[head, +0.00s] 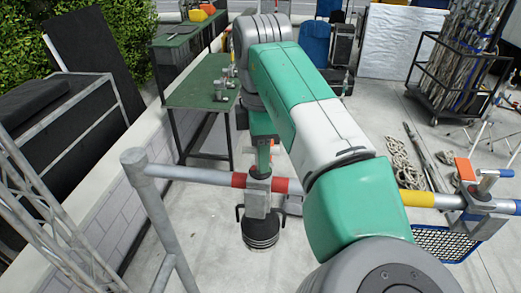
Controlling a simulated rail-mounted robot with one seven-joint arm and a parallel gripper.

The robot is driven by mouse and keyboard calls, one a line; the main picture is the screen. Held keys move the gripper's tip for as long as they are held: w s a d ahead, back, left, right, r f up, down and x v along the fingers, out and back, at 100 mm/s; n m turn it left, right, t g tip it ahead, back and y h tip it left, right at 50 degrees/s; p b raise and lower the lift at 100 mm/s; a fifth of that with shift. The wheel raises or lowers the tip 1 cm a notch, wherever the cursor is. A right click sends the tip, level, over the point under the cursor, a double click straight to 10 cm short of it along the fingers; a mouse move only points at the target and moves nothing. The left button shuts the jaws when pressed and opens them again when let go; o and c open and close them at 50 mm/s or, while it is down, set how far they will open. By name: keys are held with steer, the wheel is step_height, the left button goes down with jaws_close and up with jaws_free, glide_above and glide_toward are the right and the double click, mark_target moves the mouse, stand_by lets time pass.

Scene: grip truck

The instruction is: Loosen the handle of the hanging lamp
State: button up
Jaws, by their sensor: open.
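The hanging lamp (260,233) is dark and ribbed, with a dark yoke. It hangs below a horizontal rail (195,175) from a grey metal clamp (258,190), between red bands on the rail. My green and white arm reaches over from the lower right and bends down behind the rail. My gripper (264,158) is small in the head view, just above the clamp and close to it. A small orange piece shows beside it; I cannot tell whether this is the clamp's handle. The fingers are partly hidden, and I cannot tell whether they touch anything.
A second clamp (482,205) with orange and blue parts sits on the rail at right, with a blue basket (446,243) below. A green-topped table (200,82) stands behind. A grey post (160,215) and truss (45,205) stand at left. Rope coils (402,163) lie on the floor.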

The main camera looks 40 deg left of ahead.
steer(key=shift+f, duration=0.65)
jaws_close()
